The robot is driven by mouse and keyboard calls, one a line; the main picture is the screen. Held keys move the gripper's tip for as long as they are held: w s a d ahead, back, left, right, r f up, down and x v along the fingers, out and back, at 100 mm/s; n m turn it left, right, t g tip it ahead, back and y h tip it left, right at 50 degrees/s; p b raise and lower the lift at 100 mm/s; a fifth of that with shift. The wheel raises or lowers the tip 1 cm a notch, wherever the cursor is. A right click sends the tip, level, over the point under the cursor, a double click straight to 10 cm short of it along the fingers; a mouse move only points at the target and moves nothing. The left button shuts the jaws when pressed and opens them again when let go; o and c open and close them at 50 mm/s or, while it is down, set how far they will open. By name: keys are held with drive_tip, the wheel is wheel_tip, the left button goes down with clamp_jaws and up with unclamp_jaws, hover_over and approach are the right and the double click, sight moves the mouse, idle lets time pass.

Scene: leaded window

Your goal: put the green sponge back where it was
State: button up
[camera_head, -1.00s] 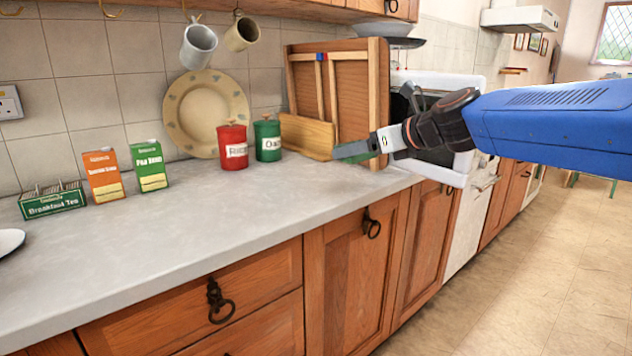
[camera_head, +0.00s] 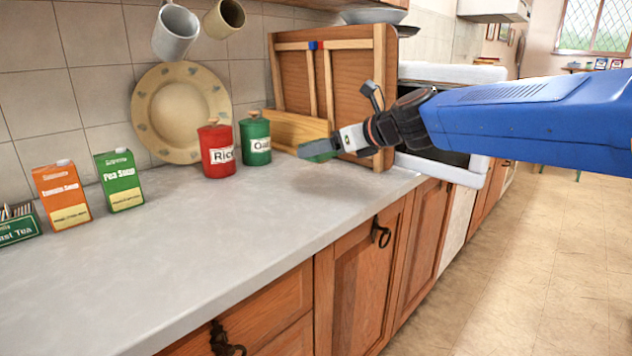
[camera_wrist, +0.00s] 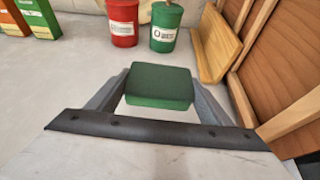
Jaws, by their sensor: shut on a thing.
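The green sponge (camera_wrist: 160,85) is a small dark green block held between the two fingers of my gripper (camera_wrist: 158,98) in the wrist view. In the head view my gripper (camera_head: 335,143) reaches in from the right over the counter, with the sponge (camera_head: 317,149) at its tip. My gripper is shut on the sponge. The sponge appears to be above the grey counter (camera_head: 240,235), near its back right part. The far finger is partly hidden in the head view.
A red canister (camera_head: 216,150) and a green canister (camera_head: 255,140) stand left of my gripper. A wooden board (camera_head: 293,130) and a wooden frame (camera_head: 345,75) stand behind it. Soup cartons (camera_head: 120,182) are at the left. The counter's front middle is clear.

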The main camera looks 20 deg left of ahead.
sight(324, 189)
wheel_tip(324, 189, down, 8)
drive_tip(key=shift+f, duration=0.1)
idle(0.4)
drive_tip(key=shift+f, duration=0.1)
drive_tip(key=o, duration=1.1)
drive_tip(key=shift+d+r, duration=0.15)
drive_tip(key=shift+r, duration=0.05)
drive_tip(key=v, duration=1.1)
drive_tip(key=shift+s, duration=0.15)
drive_tip(key=shift+d, duration=0.3)
